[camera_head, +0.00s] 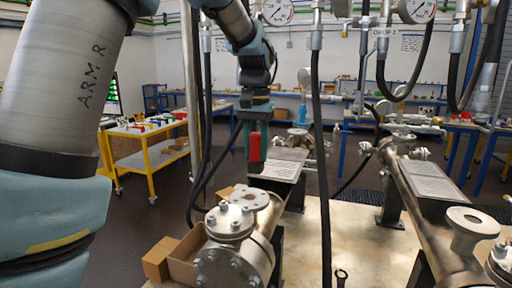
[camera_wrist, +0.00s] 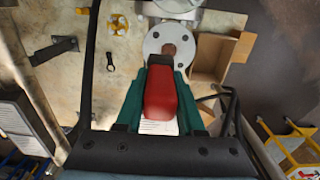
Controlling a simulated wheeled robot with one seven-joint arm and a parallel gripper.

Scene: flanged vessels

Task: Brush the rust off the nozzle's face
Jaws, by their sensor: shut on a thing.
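My gripper (camera_head: 255,158) is shut on a red-handled brush (camera_head: 255,150), held upright above the vessel. In the wrist view the red handle (camera_wrist: 160,98) sits between the green fingers of my gripper (camera_wrist: 160,75), with a dark end pointing at the nozzle. The nozzle (camera_head: 251,198) is a short grey flange with bolt holes on top of the vessel (camera_head: 240,248), behind a bolted cover. Its face (camera_wrist: 154,42) shows a brown patch at the middle in the wrist view. The brush appears apart from the face, above it; its bristles are not clearly visible.
An open cardboard box (camera_head: 185,268) stands left of the vessel. A spanner (camera_wrist: 110,62) and a yellow flanged part (camera_wrist: 118,24) lie on the bench. Black hoses (camera_head: 318,150) hang close to my arm. Another piped vessel (camera_head: 425,205) stands to the right.

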